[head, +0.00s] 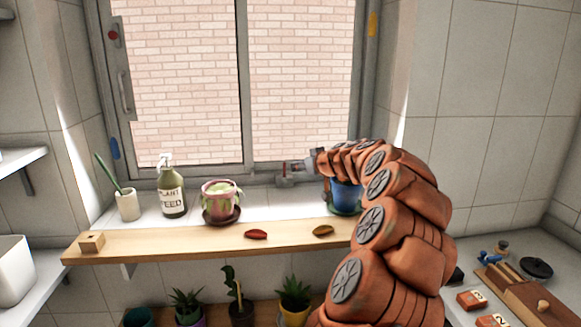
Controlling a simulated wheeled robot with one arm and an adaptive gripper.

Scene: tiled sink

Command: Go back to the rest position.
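My orange arm rises from the lower right and reaches out over the sill toward the window. My gripper (287,173) is at its far end, small and grey, in front of the lower window frame. It is to the right of the pink pot (220,196) and to the left of the blue pot (346,195), which my arm partly covers. The gripper is too small to tell whether its fingers are open or shut, or whether it holds anything.
A wooden shelf (190,244) bears a wooden block (92,242), a red leaf (256,234) and a brown leaf (323,230). A plant feed bottle (172,198) and a white cup (128,205) stand at left. Potted plants (240,309) sit below. A wooden board (530,300) lies at right.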

